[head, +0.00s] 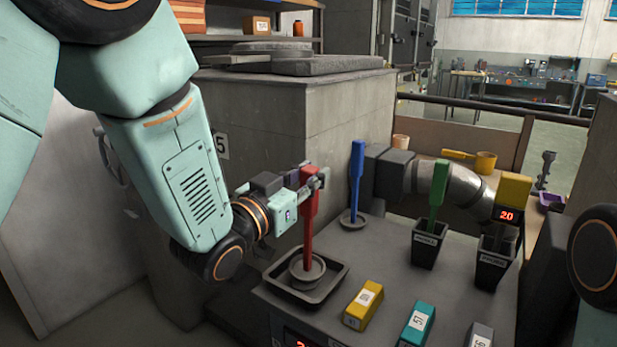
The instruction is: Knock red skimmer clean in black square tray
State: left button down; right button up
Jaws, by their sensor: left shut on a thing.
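The red skimmer (308,227) stands upright, its round grey disc (308,267) low inside the black square tray (333,286). I cannot tell whether the disc touches the tray floor. My left gripper (312,183) is shut on the upper handle of the red skimmer, above the tray. The fingers partly cover the handle top. My right gripper is not in view; a dark round part of my right arm shows at the right edge.
A blue skimmer (356,180) stands behind the tray. A green tool (438,195) and a yellow one (513,192) stand in black holders to the right. Yellow (363,306), teal (417,325) and grey (480,336) blocks lie at the front. A concrete block (300,130) rises behind.

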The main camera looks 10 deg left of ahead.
pick_arm(q)
jog(key=shift+r+p, duration=2.65)
jog(key=shift+r, duration=0.85)
jog(key=shift+f, duration=0.1)
